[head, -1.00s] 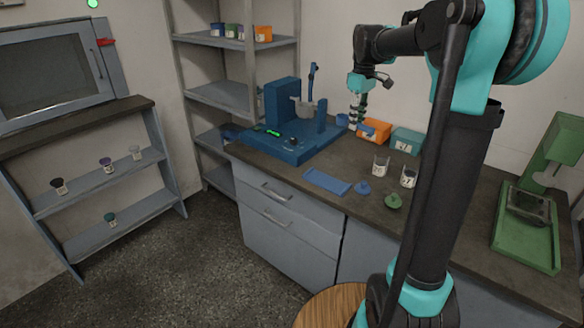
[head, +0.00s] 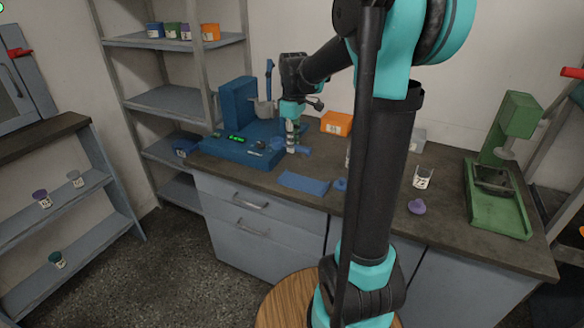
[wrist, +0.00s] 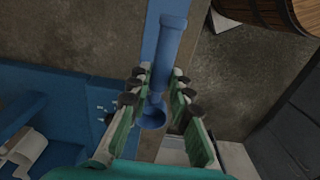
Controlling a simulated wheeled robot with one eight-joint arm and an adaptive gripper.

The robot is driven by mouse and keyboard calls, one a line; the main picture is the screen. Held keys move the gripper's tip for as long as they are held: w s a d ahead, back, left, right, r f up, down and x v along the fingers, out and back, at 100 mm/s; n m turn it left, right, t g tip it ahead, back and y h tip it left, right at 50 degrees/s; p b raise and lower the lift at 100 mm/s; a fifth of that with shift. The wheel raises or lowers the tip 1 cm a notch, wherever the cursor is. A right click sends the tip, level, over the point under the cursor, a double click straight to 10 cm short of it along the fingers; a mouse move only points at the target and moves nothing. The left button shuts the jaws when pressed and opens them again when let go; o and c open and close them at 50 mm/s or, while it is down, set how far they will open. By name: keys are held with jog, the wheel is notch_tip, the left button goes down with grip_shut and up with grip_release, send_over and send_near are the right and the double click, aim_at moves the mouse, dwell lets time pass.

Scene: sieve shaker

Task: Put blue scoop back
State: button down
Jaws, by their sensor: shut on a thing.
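My gripper (head: 292,147) is above the worktop, just right of the blue sieve shaker's base (head: 240,152). In the wrist view my gripper (wrist: 160,98) is shut on the blue scoop (wrist: 170,50). The scoop's long handle points to the top of that view, and its round cup sits between the fingers. The scoop also shows in the head view as a small blue shape (head: 304,150) beside the fingertips. A flat blue mat (head: 303,183) lies on the worktop in front of and below the gripper. Whether the scoop touches anything below is unclear.
An orange bin (head: 336,123) stands behind the gripper to the right. A blue lid (head: 340,184) lies right of the mat. A labelled clear cup (head: 423,177), a purple lid (head: 417,206) and a green press (head: 500,190) are farther right. My arm hides part of the worktop.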

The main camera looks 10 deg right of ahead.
notch_tip(320, 180, down, 10)
jog(key=shift+r, duration=0.15)
dwell(0.3)
jog(key=shift+f, duration=0.6)
jog(key=c, duration=1.4)
grip_release()
notch_tip(320, 180, up, 13)
jog(key=shift+s+d, duration=0.1)
jog(key=shift+s, duration=0.05)
jog(key=s+d+f+m+t, duration=0.1)
jog(key=s+f+m, duration=0.4)
jog(key=s, duration=0.5)
jog(key=s+d+f+m+t, duration=0.2)
jog(key=s+f+m, duration=0.3)
jog(key=s+f, duration=0.5)
jog(key=shift+s+d+f+m+t, duration=0.25)
jog(key=shift+s+m+t, duration=0.2)
jog(key=shift+s, duration=0.25)
